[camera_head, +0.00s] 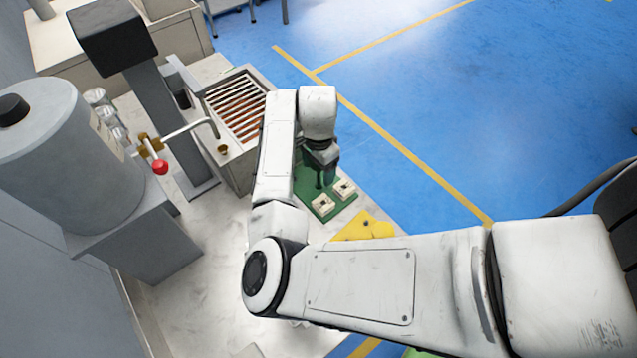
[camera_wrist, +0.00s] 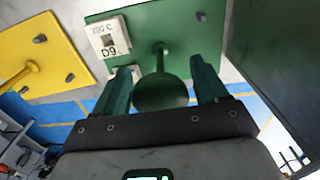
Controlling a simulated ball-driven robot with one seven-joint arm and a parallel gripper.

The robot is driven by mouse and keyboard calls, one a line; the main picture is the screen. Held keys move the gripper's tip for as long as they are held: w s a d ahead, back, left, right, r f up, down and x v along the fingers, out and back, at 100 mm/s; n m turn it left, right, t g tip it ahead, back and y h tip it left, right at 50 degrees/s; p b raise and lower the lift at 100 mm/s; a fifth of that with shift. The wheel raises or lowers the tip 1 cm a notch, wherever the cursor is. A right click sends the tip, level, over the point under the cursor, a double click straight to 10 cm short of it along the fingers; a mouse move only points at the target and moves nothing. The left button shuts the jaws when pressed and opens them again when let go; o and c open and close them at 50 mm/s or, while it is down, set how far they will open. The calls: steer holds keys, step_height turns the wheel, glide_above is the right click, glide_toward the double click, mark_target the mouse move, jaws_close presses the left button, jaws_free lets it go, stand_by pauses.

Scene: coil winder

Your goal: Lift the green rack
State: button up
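The green rack (camera_head: 317,205) lies on the pale worktop below my gripper in the head view. It carries small white blocks (camera_head: 345,189). In the wrist view the green rack (camera_wrist: 200,35) has a thin upright post topped by a round green knob (camera_wrist: 160,93). One white block (camera_wrist: 108,38), marked "200 C" and "D9", sits on the rack at its left. My gripper (camera_wrist: 162,82) is open, with one finger on each side of the knob; whether either finger touches it I cannot tell. In the head view my arm hides part of the rack and the fingertips.
A yellow rack (camera_head: 354,229) with its own knob lies near the green one. A grey box with copper-coloured slats (camera_head: 237,104) stands just behind. A machine with a large grey cylinder (camera_head: 62,150) and a red-knobbed lever (camera_head: 160,167) is at left. Blue floor is open at right.

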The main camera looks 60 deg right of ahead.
jaws_close()
stand_by(0.5)
steer(key=shift+r, duration=0.15)
